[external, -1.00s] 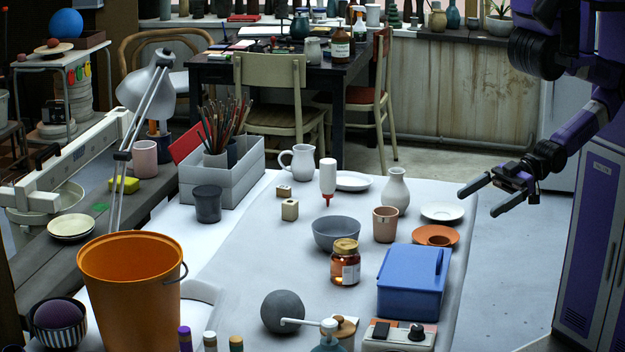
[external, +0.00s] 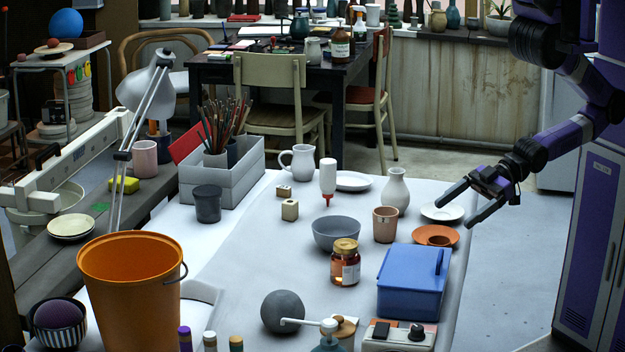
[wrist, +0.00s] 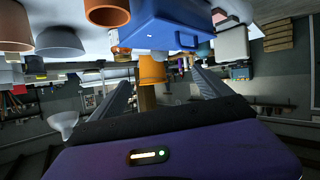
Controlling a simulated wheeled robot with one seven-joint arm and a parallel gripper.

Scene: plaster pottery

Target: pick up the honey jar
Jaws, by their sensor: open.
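The honey jar (external: 345,264) is a small amber glass jar with a gold lid and a pale label. It stands upright on the white table (external: 262,262), left of the blue box and just in front of the grey bowl. My gripper (external: 455,213) is open and empty over the table's right edge, near the white plate, to the right of and behind the jar. In the wrist view, my two fingers (wrist: 162,77) are spread apart, with the blue box (wrist: 165,20) beyond them.
The blue box (external: 410,285) and an orange saucer (external: 452,231) lie between my gripper and the jar. A terracotta cup (external: 385,225), white vase (external: 396,190) and grey bowl (external: 336,233) stand behind the jar. A grey ball (external: 282,312) is in front. Table left of the jar is clear.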

